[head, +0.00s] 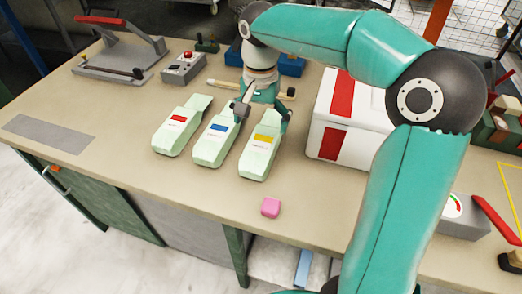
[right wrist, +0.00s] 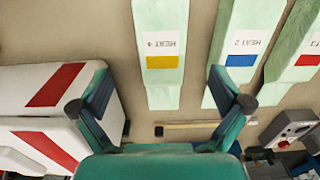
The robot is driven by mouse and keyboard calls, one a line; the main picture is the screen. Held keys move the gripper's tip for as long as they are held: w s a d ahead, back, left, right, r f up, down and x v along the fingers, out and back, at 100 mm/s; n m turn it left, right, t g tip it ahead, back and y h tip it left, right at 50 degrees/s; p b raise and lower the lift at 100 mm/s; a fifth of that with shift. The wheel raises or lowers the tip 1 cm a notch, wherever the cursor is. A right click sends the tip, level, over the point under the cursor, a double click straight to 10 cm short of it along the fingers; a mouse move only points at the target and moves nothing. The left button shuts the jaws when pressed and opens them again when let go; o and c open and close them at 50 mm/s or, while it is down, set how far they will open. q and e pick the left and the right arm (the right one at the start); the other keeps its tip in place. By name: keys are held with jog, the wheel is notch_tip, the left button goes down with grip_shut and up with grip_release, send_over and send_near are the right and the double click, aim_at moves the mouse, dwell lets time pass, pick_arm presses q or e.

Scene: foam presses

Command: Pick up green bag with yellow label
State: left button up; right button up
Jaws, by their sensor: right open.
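The pale green bag with the yellow label (head: 257,160) lies on the bench at the right end of a row of three similar bags. It also shows in the right wrist view (right wrist: 161,25), its label reading "HEAT 4". My right gripper (head: 265,115) is open and empty, at the far end of this bag. Its fingers are spread wider than the bag, one to each side of it; in the right wrist view the fingertips (right wrist: 161,105) straddle the bag's near end. I cannot tell the exact height above the bag. My left gripper is not in view.
The blue-labelled bag (head: 212,147) lies close on the left, the red-labelled bag (head: 172,138) beyond it. A white box with red stripes (head: 358,137) stands close on the right. A wooden-handled tool (head: 222,86) lies behind; a pink block (head: 270,208) sits in front.

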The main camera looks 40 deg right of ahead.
aim_at(261, 145)
notch_tip(261, 145, down, 4)
jog(key=shift+w+d+f, duration=0.1)
jog(key=shift+w+f, duration=0.05)
jog(key=shift+f, duration=1.25)
jog(key=shift+w+d+f, duration=0.1)
jog(key=shift+f, duration=1.25)
jog(key=c, duration=1.2)
jog(key=shift+r, duration=0.15)
